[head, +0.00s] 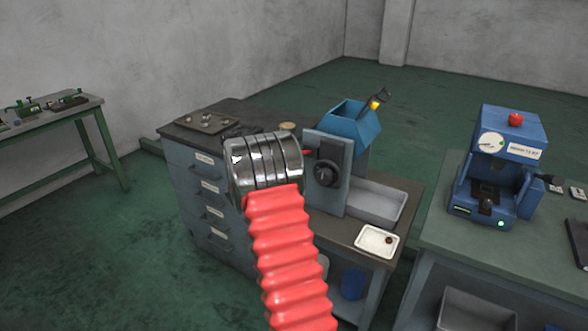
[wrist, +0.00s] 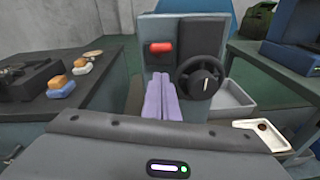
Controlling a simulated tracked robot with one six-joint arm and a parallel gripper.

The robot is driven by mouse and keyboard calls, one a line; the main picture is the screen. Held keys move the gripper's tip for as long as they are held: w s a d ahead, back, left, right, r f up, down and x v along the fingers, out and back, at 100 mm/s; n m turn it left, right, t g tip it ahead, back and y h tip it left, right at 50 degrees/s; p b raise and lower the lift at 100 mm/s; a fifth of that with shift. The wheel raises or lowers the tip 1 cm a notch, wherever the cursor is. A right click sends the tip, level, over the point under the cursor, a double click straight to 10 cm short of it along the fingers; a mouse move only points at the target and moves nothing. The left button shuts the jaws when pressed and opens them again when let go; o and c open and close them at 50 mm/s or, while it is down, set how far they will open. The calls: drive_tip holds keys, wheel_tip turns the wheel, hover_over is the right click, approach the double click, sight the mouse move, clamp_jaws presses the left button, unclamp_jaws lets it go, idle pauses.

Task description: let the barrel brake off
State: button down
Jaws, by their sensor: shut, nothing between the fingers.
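A blue-grey machine with an upright plate (head: 333,196) stands on the middle bench. In the wrist view, a short red handle (wrist: 161,47) lies level on the upper left of the plate (wrist: 185,28). A black handwheel (wrist: 203,80) with a white mark sits to its right and lower; it also shows in the head view (head: 326,173). No part is labelled as the barrel brake. My gripper (wrist: 161,80) has two pale purple fingers, shut together and empty. They appear below the red handle and left of the handwheel. In the head view my arm hides the gripper.
A blue hopper (head: 349,126) tops the machine, with a grey tray (head: 375,202) beside it and a small white dish (head: 377,241) in front. Blocks (wrist: 60,86) lie on the bench at left. A blue machine (head: 497,165) stands on the right bench.

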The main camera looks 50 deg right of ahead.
drive_tip(key=f+v, duration=0.1)
drive_tip(key=v, duration=1)
drive_tip(key=shift+w+a, duration=0.15)
drive_tip(key=shift+a, duration=0.05)
drive_tip(key=shift+r, duration=0.1)
idle(0.3)
